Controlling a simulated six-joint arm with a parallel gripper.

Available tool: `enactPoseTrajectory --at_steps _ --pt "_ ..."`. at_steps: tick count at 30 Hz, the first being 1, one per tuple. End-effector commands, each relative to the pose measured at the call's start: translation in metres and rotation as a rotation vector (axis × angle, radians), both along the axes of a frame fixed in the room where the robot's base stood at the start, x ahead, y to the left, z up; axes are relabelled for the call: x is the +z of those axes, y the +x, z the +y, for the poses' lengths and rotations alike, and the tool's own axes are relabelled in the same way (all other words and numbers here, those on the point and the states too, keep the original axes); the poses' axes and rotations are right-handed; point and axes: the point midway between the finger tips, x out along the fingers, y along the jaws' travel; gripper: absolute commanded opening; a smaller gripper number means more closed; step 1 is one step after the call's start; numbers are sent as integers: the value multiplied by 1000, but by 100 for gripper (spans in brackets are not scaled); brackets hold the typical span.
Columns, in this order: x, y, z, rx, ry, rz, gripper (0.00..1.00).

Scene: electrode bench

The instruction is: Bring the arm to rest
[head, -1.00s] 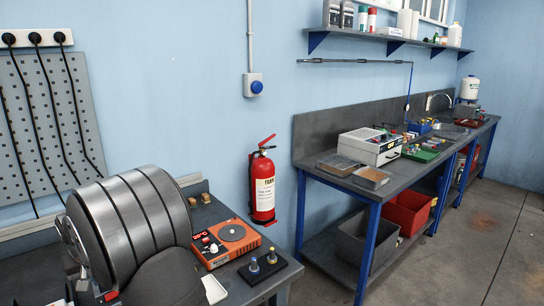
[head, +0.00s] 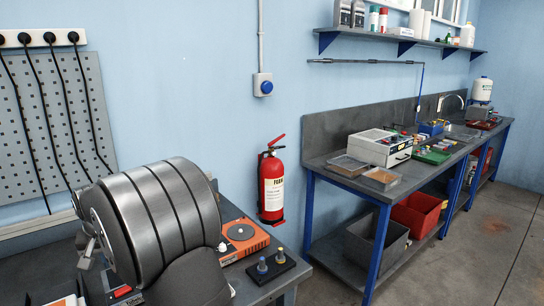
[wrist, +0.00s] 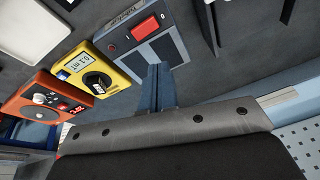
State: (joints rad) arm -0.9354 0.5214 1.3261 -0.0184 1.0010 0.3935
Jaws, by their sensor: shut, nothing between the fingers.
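My gripper (wrist: 158,88) shows in the wrist view as two blue-grey fingers close together, shut and empty. Nothing is held between them. It is above the near bench (wrist: 215,95), apart from the devices there as far as I can tell. In the head view my large grey arm link fills the lower left and hides much of that bench; part of my gripper end (head: 88,247) shows to its left. The fingertips cannot be made out clearly there.
The wrist view shows a yellow meter (wrist: 119,73), an orange device (wrist: 30,88) and a grey box with a red switch (wrist: 145,28). In the head view a black two-post block (head: 275,272) stands near the bench edge; a fire extinguisher (head: 271,185) hangs behind.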

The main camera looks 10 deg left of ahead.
Motion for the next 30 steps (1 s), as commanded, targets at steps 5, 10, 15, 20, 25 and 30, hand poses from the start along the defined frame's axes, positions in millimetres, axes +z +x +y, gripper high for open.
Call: enactPoseTrajectory --at_steps 5,10,15,20,25,30 --pt "9 4 -13 -176 45 63 0" --pt "17 6 -23 -343 88 124 0" --pt "26 9 -34 -508 128 185 0" --pt "33 10 -44 -662 162 245 0" --pt "41 12 -53 -805 194 301 0" --pt "45 12 -58 -897 212 341 0"
